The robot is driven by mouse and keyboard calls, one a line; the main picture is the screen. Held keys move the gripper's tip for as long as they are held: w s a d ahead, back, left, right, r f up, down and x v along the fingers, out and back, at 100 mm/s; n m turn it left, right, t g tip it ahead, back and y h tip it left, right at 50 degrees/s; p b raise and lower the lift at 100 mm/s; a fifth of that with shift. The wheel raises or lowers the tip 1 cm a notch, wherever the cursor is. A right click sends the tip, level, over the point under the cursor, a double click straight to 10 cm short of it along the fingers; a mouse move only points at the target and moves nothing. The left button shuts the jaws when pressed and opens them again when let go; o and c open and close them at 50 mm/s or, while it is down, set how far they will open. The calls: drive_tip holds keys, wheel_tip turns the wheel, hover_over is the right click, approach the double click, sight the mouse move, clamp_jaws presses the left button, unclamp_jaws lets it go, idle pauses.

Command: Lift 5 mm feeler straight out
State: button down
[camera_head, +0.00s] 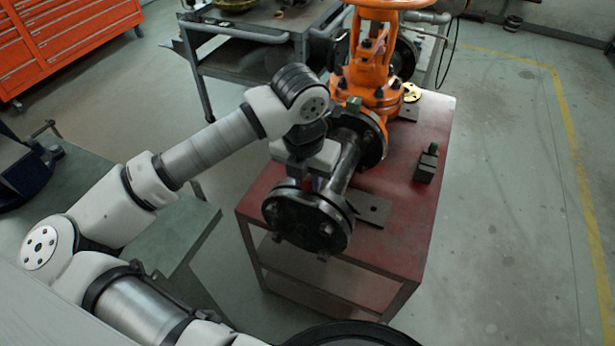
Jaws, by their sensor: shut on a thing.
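My gripper (312,180) points down over the black pipe spool (343,170), just behind its near blind flange (308,218). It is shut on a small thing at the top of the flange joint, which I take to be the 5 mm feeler. The feeler itself is hidden by my gripper and the flange, so I cannot tell how deep it sits in the joint. The near flange carries several bolts around its rim. The far end of the spool meets the orange gate valve (372,75) at another bolted flange.
The spool and valve stand on a red table (405,215). A small dark block with a green top (428,163) stands right of the spool. A brass disc (411,92) lies beside the valve. A grey-green bench (175,235) is at left. The table's right side is mostly clear.

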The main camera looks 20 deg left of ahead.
drive_tip(key=shift+r+p, duration=0.95)
drive_tip(key=shift+r, duration=2.35)
